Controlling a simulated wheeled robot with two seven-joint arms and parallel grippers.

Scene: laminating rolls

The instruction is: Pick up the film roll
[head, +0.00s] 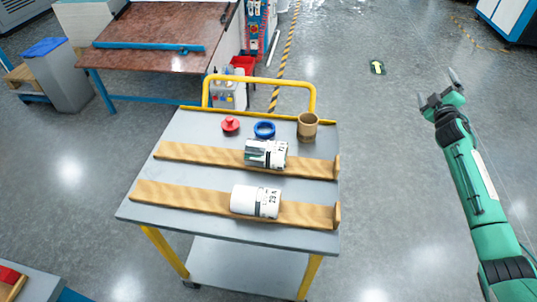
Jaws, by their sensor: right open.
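Two rolls lie on a grey-topped cart in the head view. The nearer roll (255,201) is white with black print and lies on its side against the front wooden rail. The farther roll (266,153) is white with dark and greenish patches and lies against the rear wooden rail. I cannot tell from looks alone which one is the film roll. My right gripper (437,88) is open and empty, over the floor to the right of the cart and well apart from both rolls. My left gripper is not in view.
The cart (150,214) has a yellow handle (260,80). Behind the rolls stand a red knobbed piece (230,124), a blue ring (264,129) and a brown cup-like core (307,125). The rails (170,193) have raised right ends. Open floor lies right of the cart.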

